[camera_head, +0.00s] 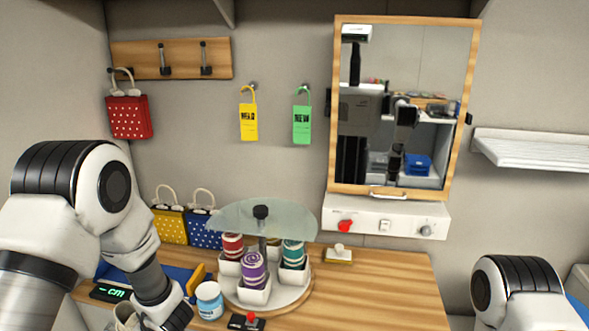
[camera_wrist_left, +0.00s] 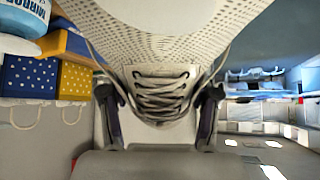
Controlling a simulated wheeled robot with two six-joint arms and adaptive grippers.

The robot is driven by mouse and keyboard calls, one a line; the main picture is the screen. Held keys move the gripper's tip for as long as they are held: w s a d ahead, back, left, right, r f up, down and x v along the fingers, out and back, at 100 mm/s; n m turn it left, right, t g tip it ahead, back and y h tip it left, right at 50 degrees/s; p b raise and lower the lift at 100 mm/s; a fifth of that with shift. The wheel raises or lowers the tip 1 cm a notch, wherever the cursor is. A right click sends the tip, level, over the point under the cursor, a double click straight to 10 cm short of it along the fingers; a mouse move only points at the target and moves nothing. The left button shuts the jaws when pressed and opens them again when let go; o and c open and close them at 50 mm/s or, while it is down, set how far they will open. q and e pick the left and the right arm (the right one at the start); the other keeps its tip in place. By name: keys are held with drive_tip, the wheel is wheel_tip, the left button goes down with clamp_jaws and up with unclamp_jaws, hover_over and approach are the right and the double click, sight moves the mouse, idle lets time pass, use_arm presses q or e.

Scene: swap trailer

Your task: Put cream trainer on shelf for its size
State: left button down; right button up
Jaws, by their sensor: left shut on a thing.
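The cream trainer (camera_wrist_left: 185,42) fills the top middle of the left wrist view, with grey laces and a perforated upper. My left gripper (camera_wrist_left: 160,100) is shut on it, one dark finger on each side of the laced part. In the head view my left arm reaches down at the lower left, and only a small pale part, perhaps the trainer (camera_head: 126,317), shows at the bottom edge. A white shelf (camera_head: 530,149) on the right wall looks empty; no size mark on it is readable. Only a link of my right arm shows at the lower right.
A carousel (camera_head: 262,218) with a glass top and several thread spools stands on the wooden bench (camera_head: 385,290). A blue-labelled jar (camera_head: 209,301) and a dark "cm" display (camera_head: 110,292) are near my left arm. A mirror (camera_head: 410,110) hangs behind. The bench's right part is clear.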

use_arm(q)
drive_tip(key=d+m+b, duration=0.1)
drive_tip(key=d+f+m+t+h, duration=0.1)
drive_tip(key=d+m+t+b, duration=0.1)
drive_tip(key=shift+s+d+f+m+h+b, duration=0.25)
drive_tip(key=shift+d+f+m+h+b, duration=0.05)
drive_tip(key=shift+d+f+m+h, duration=0.1)
drive_tip(key=d+m, duration=0.1)
drive_tip(key=d+f+m+h+b, duration=0.1)
drive_tip(key=d, duration=0.1)
drive_tip(key=d+f+m+t+h+b, duration=0.1)
drive_tip(key=shift+w+d+f+m, duration=0.25)
drive_tip(key=shift+d+m, duration=0.05)
drive_tip(key=shift+d, duration=0.05)
drive_tip(key=s+d+f+m+t+h, duration=0.1)
drive_tip(key=s+d+f+m+h, duration=0.1)
drive_tip(key=d, duration=0.7)
drive_tip(key=s+m+h, duration=0.1)
drive_tip(key=m, duration=0.1)
drive_tip(key=shift+s+f+m, duration=0.2)
drive_tip(key=shift+m, duration=0.1)
use_arm(e)
drive_tip(key=f, duration=0.5)
drive_tip(key=shift+s+f, duration=0.1)
drive_tip(key=shift+s, duration=0.3)
